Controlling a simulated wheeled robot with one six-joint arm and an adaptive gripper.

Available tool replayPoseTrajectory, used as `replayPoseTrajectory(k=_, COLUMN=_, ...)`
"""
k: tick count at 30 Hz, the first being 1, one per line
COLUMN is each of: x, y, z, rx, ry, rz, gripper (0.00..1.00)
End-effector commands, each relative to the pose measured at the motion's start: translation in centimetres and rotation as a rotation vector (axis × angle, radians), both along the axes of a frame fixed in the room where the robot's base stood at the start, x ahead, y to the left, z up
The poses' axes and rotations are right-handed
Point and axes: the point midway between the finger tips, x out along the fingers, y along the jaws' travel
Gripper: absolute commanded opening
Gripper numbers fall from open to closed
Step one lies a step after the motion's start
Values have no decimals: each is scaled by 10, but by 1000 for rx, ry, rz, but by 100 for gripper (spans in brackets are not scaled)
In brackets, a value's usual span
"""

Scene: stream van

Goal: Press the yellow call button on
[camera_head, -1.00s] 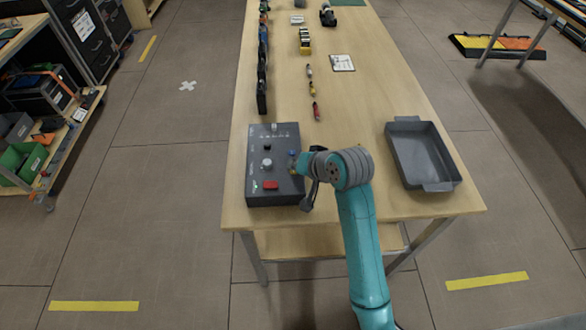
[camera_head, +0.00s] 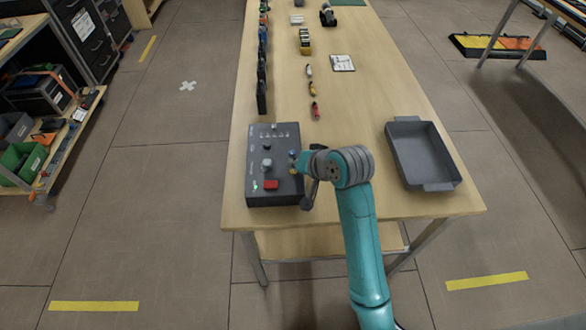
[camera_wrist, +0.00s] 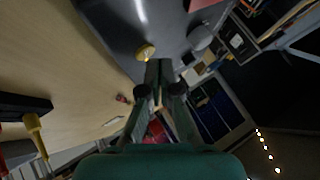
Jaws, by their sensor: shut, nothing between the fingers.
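A dark grey control box (camera_head: 257,195) lies on the near left of the wooden table. It carries a red button (camera_head: 270,184), pale knobs, a row of small switches and a small green light. In the wrist view, a round yellow button (camera_wrist: 145,52) stands out from the dark panel. My gripper (camera_wrist: 158,66) is shut and empty, with its tips close to the yellow button, slightly to its right in that view. I cannot tell whether they touch. In the head view my gripper (camera_head: 299,163) is at the right edge of the box, partly hidden by my wrist.
A grey tray (camera_head: 452,187) stands to the right on the wooden table (camera_head: 350,110). Small coloured items (camera_head: 313,89) and a white card (camera_head: 342,63) lie farther back. A row of dark items (camera_head: 262,75) lines the left edge. The table's middle right is clear.

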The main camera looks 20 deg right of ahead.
Motion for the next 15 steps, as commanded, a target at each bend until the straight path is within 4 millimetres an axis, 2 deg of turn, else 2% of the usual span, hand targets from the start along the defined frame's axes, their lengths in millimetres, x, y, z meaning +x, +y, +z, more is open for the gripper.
replayPoseTrajectory(k=15, x=0, y=0, z=12, rx=0, ry=-2, rz=-1, gripper=0)
